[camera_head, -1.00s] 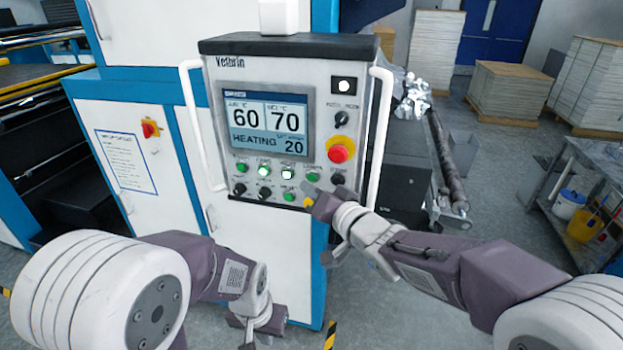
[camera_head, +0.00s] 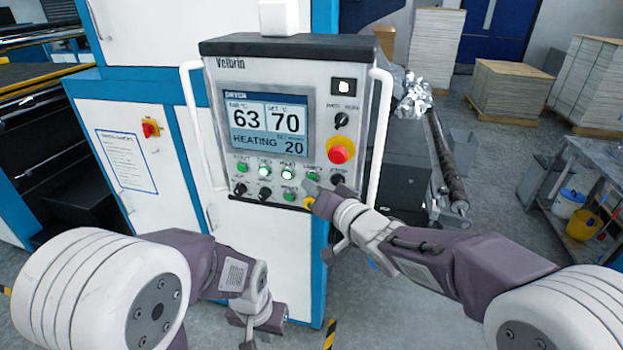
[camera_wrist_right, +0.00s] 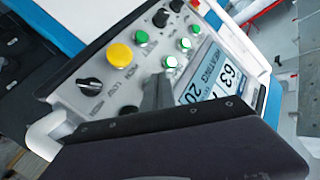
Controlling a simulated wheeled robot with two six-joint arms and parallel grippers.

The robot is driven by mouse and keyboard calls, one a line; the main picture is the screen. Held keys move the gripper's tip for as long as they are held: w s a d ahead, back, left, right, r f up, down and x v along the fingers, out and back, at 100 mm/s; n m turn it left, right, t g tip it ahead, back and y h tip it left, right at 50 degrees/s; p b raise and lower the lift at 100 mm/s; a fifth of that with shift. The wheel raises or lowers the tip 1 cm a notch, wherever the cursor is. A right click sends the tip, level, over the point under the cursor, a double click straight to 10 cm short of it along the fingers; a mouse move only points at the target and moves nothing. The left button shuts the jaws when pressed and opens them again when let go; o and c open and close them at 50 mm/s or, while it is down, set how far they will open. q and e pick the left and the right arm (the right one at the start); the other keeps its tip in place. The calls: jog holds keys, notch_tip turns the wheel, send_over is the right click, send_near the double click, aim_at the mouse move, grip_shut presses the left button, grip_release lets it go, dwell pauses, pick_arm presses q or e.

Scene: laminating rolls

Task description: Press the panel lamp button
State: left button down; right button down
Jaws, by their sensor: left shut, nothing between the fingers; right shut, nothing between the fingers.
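The grey control panel (camera_head: 345,110) carries a screen and rows of buttons. In its upper button row, the green button (camera_head: 313,177) at the right has a small label that may read "LAMPS", but it is too blurred to be sure. Two green buttons left of it, one of them here (camera_head: 288,174), glow brightly. My right gripper (camera_head: 311,188) is shut and empty, its tips just below that green button; I cannot tell whether they touch the panel. In the right wrist view its dark fingers (camera_wrist_right: 158,92) cover part of the panel. My left gripper (camera_head: 252,328) is shut, hanging low, away from the panel.
A red mushroom button on a yellow base (camera_head: 341,151) sits right of the screen (camera_head: 268,122). White handle bars (camera_head: 379,135) stand out at both panel sides. A yellow button (camera_wrist_right: 120,57) and a black selector (camera_wrist_right: 90,85) lie near my right fingers.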

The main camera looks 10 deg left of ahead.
jog(key=shift+w, duration=0.4)
dwell(0.5)
jog(key=shift+s, duration=0.8)
jog(key=shift+s, duration=0.1)
jog(key=s+b, duration=0.3)
jog(key=s, duration=0.1)
jog(key=shift+s, duration=0.4)
